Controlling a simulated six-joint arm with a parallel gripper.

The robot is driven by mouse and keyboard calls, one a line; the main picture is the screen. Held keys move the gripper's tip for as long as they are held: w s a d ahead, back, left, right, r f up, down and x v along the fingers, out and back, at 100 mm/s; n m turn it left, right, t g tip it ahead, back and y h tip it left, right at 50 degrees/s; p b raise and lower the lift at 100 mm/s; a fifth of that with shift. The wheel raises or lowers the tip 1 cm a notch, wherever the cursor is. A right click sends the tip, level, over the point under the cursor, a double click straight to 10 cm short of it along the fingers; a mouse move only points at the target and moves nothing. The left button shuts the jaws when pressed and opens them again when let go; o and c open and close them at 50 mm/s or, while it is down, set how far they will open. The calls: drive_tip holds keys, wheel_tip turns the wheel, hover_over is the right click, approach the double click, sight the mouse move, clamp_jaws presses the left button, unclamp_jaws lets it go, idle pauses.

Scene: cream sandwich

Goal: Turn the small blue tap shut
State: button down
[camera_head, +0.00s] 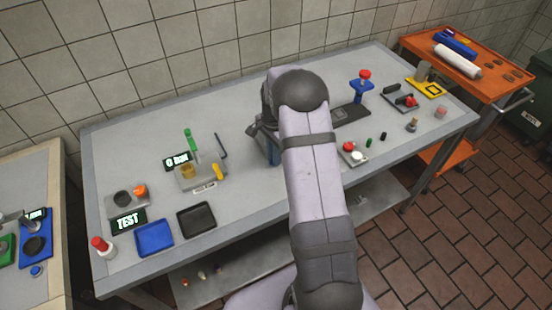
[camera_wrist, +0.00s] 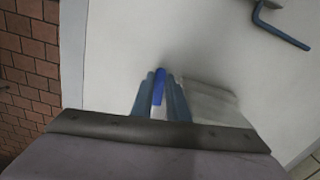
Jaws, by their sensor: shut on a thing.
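A small bright-blue piece (camera_wrist: 159,86), which looks like the handle of the blue tap, stands between the fingers of my gripper (camera_wrist: 161,84) in the wrist view. The blue-grey fingers are shut on it from both sides. The rest of the tap is hidden by the fingers and wrist, so I cannot tell how far it is turned. In the head view, my gripper (camera_head: 272,153) is low over the middle of the table, mostly behind my arm.
A dark blue bent rod (camera_wrist: 282,27) lies on the table (camera_head: 245,112), left of my gripper in the head view. A grey stand with a green tube (camera_head: 190,140) is further left. Black (camera_head: 196,220) and blue (camera_head: 154,237) trays lie near the front edge. Several small items stand right.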

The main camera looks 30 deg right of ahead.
drive_tip(key=shift+w+m, duration=0.45)
drive_tip(key=shift+m, duration=0.45)
drive_tip(key=shift+r, duration=0.1)
drive_tip(key=c, duration=1.7)
unclamp_jaws()
drive_tip(key=shift+s, duration=0.1)
